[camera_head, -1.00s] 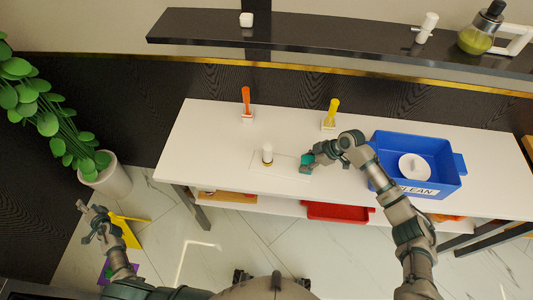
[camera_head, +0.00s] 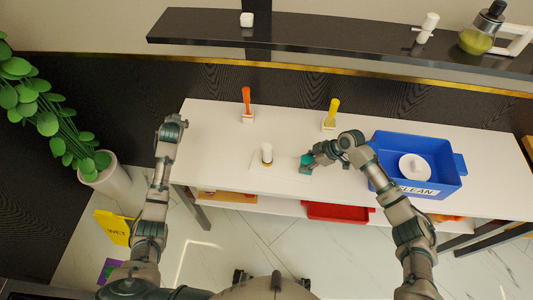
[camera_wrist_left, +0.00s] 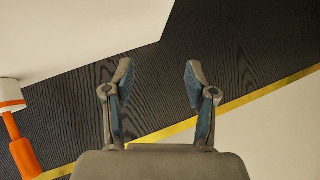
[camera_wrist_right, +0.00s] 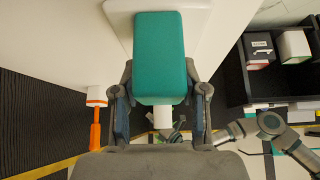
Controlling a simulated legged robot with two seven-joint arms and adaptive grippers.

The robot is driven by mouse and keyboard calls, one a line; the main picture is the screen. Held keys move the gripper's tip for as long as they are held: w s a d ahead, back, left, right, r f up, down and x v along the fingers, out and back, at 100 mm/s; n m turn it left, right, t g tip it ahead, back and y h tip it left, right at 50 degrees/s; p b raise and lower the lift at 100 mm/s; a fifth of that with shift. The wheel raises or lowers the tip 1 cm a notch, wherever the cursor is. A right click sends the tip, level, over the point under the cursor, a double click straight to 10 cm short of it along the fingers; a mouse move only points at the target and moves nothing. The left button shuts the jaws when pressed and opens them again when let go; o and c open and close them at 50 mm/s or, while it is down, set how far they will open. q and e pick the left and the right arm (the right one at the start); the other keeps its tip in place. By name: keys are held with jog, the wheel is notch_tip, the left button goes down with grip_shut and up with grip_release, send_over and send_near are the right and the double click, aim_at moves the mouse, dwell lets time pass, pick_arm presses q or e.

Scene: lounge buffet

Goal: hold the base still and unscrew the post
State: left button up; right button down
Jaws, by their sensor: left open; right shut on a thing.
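The white post (camera_head: 267,150) stands upright on the white table, with a dark and gold band at its foot. A faint pale board outline surrounds it. My right gripper (camera_head: 307,161) is to its right, low over the table. It is shut on a teal block (camera_wrist_right: 160,57), which fills the space between the fingers in the right wrist view. A short white cylindrical part (camera_wrist_right: 163,115) shows just below the block there; I cannot tell how they join. My left gripper (camera_head: 173,122) is open and empty at the table's left end, well away from the post.
An orange-handled tool (camera_head: 246,100) and a yellow-handled tool (camera_head: 332,110) stand at the table's back. A blue bin (camera_head: 438,181) with a white round object is at the right. A dark shelf (camera_head: 330,35) runs above. The table's left part is clear.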

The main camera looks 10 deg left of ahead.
pick_arm(q)
jog(key=w+d+r+m+g+h, duration=0.1)
jog(key=d+r+m+h, duration=0.1)
jog(key=d, duration=0.5)
jog(key=w+d+r+m+h, duration=0.1)
jog(key=d+r+h, duration=0.1)
jog(key=d, duration=0.5)
notch_tip(320, 180, up, 3)
jog(key=m+g+h, duration=0.3)
jog(key=m+g, duration=0.4)
jog(key=m, duration=0.1)
send_over(266, 153)
jog(key=a, duration=0.2)
jog(key=shift+x, duration=4.3)
jog(key=shift+s+a, duration=0.1)
jog(key=shift+a, duration=0.1)
